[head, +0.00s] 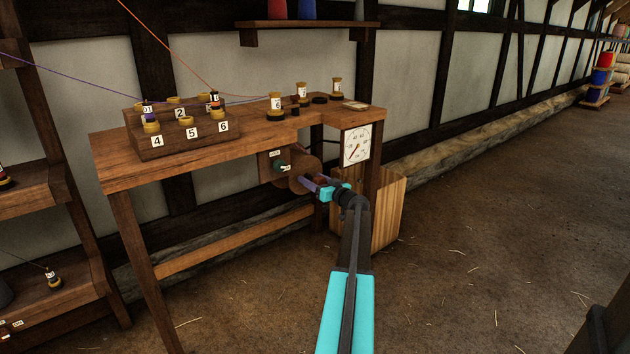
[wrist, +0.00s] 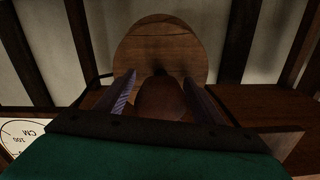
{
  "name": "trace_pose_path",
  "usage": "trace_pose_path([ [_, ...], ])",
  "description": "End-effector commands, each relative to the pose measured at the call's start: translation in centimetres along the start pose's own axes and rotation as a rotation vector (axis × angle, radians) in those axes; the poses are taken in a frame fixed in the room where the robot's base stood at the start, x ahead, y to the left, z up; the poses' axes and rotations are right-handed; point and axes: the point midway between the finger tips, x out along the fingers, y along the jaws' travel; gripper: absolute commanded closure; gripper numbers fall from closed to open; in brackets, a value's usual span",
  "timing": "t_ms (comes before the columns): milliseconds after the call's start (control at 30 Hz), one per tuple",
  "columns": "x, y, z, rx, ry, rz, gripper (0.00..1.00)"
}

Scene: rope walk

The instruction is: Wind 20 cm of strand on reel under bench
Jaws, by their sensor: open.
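The reel (head: 303,170) is a round wooden disc mounted under the bench (head: 110,167). In the wrist view the reel (wrist: 146,42) faces me, and a brown rounded knob (wrist: 160,100) stands out in front of it. My gripper (head: 315,186) is at the reel with its fingers open. In the wrist view the fingers of my gripper (wrist: 158,95) lie on either side of the knob; I cannot tell whether they touch it. A dial marked CM (head: 357,145) hangs at the bench's right end. Its edge shows in the wrist view (wrist: 18,133). No strand is clearly visible on the reel.
A small green-handled part (head: 282,167) sits on a board left of the reel. A stepped block (head: 185,142) with numbered places and bobbins stands on the bench; orange and purple strands run to it. A wooden box (head: 388,215) stands behind my arm. The floor at right is clear.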

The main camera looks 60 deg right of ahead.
Motion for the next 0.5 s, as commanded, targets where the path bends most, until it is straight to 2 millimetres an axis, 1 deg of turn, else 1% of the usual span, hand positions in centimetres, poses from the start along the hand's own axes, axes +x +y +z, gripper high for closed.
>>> trace_pose_path([
  [67, 0.0, 0.0, 0.0, 0.000, 0.000, 0.000, 0.38],
  [100, 0.0, 0.0, 0.0, 0.000, 0.000, 0.000, 0.40],
  [333, -0.1, 0.0, 0.0, 0.000, 0.000, 0.000, 0.78],
  [367, -0.1, 0.0, 0.0, 0.000, 0.000, 0.001, 0.79],
  [400, 0.3, 1.2, -0.2, 0.000, 0.001, 0.003, 0.77],
  [433, 0.2, 0.8, -0.1, 0.000, 0.001, 0.004, 0.76],
  [467, 0.1, 0.6, -0.1, 0.001, 0.001, 0.004, 0.79],
  [500, 0.1, 0.5, -0.1, 0.003, 0.001, 0.005, 0.79],
])
